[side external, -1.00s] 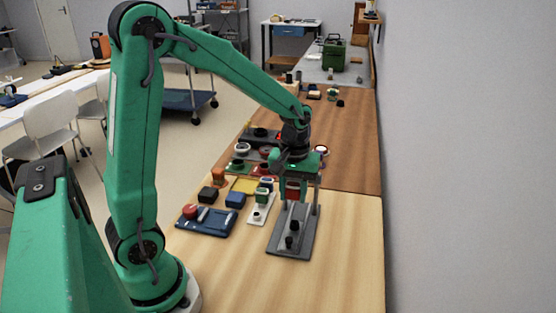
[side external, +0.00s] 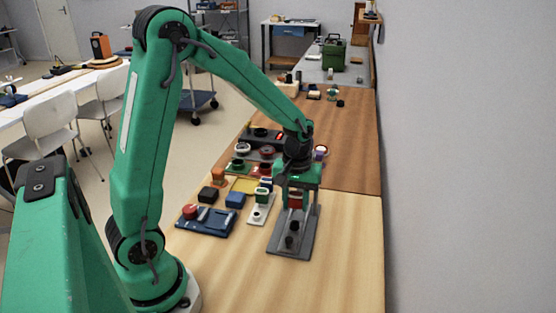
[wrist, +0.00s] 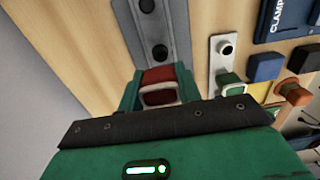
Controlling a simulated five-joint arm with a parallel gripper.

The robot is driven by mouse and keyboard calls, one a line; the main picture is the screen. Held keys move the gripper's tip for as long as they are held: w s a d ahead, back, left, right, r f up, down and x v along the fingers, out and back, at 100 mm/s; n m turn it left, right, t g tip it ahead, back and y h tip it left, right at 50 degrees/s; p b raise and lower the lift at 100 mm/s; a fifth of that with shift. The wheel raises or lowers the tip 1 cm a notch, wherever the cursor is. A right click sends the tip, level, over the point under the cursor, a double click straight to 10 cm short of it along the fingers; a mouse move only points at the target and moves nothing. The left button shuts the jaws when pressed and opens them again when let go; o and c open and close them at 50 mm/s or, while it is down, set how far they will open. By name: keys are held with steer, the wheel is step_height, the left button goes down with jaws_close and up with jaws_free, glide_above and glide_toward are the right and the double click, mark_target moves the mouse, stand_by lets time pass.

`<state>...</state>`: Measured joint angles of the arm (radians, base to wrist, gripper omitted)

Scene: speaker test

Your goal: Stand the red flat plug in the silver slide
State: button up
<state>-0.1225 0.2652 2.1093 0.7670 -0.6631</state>
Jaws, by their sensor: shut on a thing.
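The red flat plug (side external: 296,201) is between the fingers of my gripper (side external: 296,200), which is shut on it. In the wrist view, the red plug (wrist: 158,76) shows between the two green fingers (wrist: 157,88), with a pale rim on its near end. The silver slide (side external: 281,246) is a long grey plate with dark knobs on its near part. It also shows in the wrist view (wrist: 143,27). My gripper is over the far part of the slide. The plug's lower end is hidden, so I cannot tell whether it touches the slide.
Left of the slide lie a white plate (side external: 257,217) with a green-topped part, a blue tray (side external: 214,226) and a blue block (side external: 235,200). More parts crowd behind. A wall (side external: 450,160) runs along the right; bare wood is clear in front.

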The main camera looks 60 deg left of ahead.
steer(key=shift+f, duration=1.8)
steer(key=shift+f, duration=1)
stand_by(2.0)
steer(key=o, duration=1)
steer(key=shift+r, duration=0.1)
steer(key=shift+r, duration=3.65)
steer(key=shift+r, duration=0.1)
